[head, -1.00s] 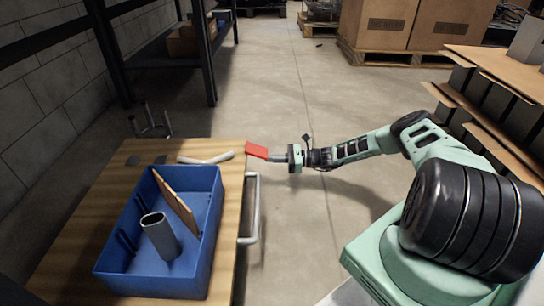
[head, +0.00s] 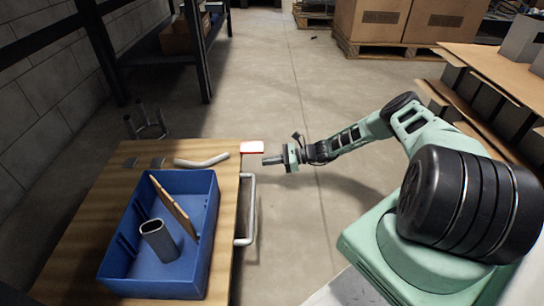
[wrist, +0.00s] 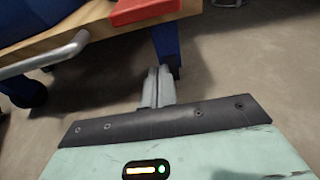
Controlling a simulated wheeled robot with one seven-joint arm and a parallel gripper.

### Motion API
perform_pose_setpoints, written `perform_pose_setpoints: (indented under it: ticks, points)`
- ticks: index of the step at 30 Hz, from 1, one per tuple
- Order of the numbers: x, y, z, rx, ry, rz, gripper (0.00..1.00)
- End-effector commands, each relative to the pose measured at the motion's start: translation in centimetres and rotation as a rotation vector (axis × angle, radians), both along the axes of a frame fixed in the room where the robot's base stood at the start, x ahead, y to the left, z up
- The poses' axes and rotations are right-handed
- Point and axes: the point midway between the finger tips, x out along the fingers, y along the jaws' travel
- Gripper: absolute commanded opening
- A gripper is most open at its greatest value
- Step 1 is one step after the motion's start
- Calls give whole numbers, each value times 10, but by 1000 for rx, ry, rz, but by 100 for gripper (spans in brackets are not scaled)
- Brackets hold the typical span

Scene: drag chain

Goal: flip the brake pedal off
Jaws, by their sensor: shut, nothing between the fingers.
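The brake pedal (head: 252,147) is a small red plate at the far right corner of the wooden cart top. In the head view its upper face looks pale and bright with a red edge, and it lies about level. In the wrist view the red pedal (wrist: 145,10) shows at the top, partly cut off by the frame. My gripper (head: 266,160) is shut and empty, just right of and slightly nearer than the pedal. In the wrist view the closed fingers (wrist: 157,84) are below the pedal in the picture, with a visible gap.
The wooden cart top (head: 110,195) carries a blue bin (head: 150,287) with a grey tube and a board inside. A metal handle (head: 251,215) runs along the cart's right side. Bare floor (head: 310,230) lies between cart and my base. Boxes on pallets stand behind.

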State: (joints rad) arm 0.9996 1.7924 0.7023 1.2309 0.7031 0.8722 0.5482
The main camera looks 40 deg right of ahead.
Motion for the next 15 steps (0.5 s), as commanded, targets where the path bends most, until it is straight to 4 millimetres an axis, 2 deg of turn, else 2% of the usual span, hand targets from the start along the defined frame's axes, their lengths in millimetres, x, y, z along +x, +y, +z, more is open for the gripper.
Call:
perform_pose_setpoints:
  ticks: [1,3,15]
  points:
    - [-3,-2,-3,-1,0,-1,0]
    - [-10,-15,8,-2,-1,-2,0]
    - [-46,-68,28,0,0,0,0]
